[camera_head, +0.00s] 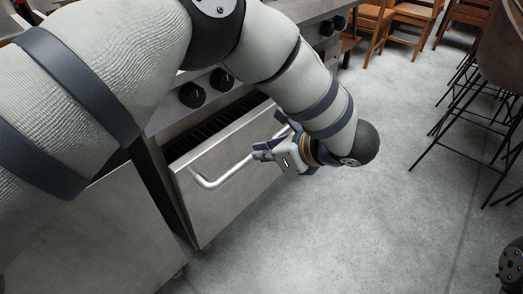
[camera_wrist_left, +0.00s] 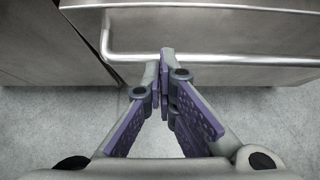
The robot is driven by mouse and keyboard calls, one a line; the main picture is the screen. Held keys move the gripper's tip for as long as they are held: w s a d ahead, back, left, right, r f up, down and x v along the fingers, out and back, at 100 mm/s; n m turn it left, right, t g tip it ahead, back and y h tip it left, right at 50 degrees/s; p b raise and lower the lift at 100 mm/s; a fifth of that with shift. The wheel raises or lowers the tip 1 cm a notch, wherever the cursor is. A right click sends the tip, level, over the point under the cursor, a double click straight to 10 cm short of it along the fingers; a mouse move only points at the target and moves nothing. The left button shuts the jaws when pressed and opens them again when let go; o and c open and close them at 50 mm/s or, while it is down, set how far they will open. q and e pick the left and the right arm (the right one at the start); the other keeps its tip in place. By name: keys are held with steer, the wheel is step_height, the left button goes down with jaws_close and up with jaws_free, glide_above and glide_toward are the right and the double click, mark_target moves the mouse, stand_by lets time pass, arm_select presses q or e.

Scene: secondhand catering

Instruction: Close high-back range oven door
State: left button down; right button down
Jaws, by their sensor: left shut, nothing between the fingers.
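The range oven door (camera_head: 225,208) is a steel panel on the range front, tilted out at its top. A dark gap with rack bars shows between its upper edge and the range body. Its bar handle (camera_head: 208,184) runs across the upper front. My left gripper (camera_head: 259,151) is at the right part of the handle, shut and empty. In the left wrist view, the fingertips (camera_wrist_left: 163,57) meet just in front of the handle (camera_wrist_left: 230,59) and overlap it; I cannot tell if they touch. The door (camera_wrist_left: 220,25) fills the top there. My right gripper is not in view.
Black knobs (camera_head: 192,95) sit on the range panel above the door. A plain steel cabinet front (camera_head: 100,235) stands to the left. Wooden chairs (camera_head: 410,25) and dark-legged stools (camera_head: 490,110) stand at the right. The grey floor (camera_head: 350,225) before the range is clear.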

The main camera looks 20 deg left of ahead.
mark_target(217, 133)
arm_select(q)
steer(key=w+a+f, duration=0.1)
steer(key=a, duration=0.1)
steer(key=a+f, duration=0.1)
steer(key=a, duration=0.2)
steer(key=w+a+f, duration=0.1)
steer(key=a, duration=0.1)
steer(key=shift+w+a+f, duration=0.1)
steer(key=shift+w+a, duration=0.2)
steer(key=shift+w, duration=0.05)
steer(key=shift+w+a, duration=0.1)
steer(key=shift+a, duration=0.15)
steer(key=shift+h, duration=0.7)
steer(key=a, duration=0.1)
steer(key=w+a+p, duration=0.1)
steer(key=a, duration=0.1)
steer(key=w+a+r, duration=0.1)
steer(key=a, duration=0.1)
steer(key=shift+a, duration=0.15)
steer(key=shift+w+a, duration=0.1)
steer(key=shift+a, duration=0.35)
steer(key=shift+a, duration=0.1)
steer(key=shift+g, duration=0.3)
